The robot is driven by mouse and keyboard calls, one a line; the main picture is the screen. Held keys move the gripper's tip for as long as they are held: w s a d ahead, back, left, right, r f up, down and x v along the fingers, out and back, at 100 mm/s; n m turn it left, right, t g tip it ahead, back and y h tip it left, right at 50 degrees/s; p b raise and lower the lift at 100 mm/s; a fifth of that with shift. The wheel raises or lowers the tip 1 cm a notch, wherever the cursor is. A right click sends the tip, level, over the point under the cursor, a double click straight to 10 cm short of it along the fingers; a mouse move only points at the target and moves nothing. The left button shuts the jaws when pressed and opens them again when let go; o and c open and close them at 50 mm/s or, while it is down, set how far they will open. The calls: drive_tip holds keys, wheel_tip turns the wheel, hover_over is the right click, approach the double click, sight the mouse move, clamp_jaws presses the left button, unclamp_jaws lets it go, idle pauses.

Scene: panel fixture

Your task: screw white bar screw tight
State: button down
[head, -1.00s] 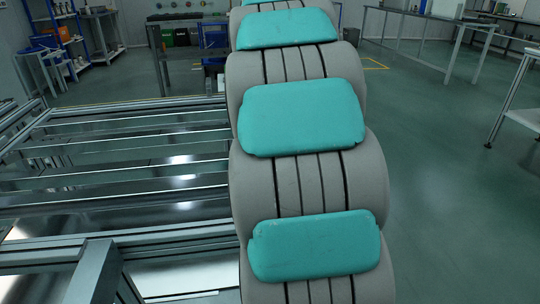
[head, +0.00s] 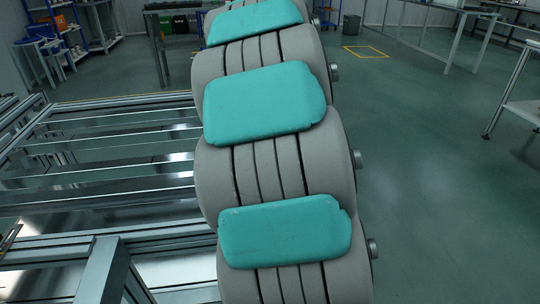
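The panel fixture, a metal frame (head: 120,243) of several long pale bars, fills the left of the head view. A thick post (head: 102,270) rises at its near side. I cannot make out a white bar screw on it, nor tell which bar is the white one. My gripper is not in view. My own grey arm with teal pads covers the middle of the picture and hides the fixture's right part. A small dark item (head: 9,238) shows at the left edge, too cut off to identify.
Open green floor (head: 430,190) lies to the right. A table (head: 522,108) stands at the right edge. Shelving (head: 60,35) and bins (head: 180,24) stand at the back. A yellow floor marking (head: 366,52) is at the back right.

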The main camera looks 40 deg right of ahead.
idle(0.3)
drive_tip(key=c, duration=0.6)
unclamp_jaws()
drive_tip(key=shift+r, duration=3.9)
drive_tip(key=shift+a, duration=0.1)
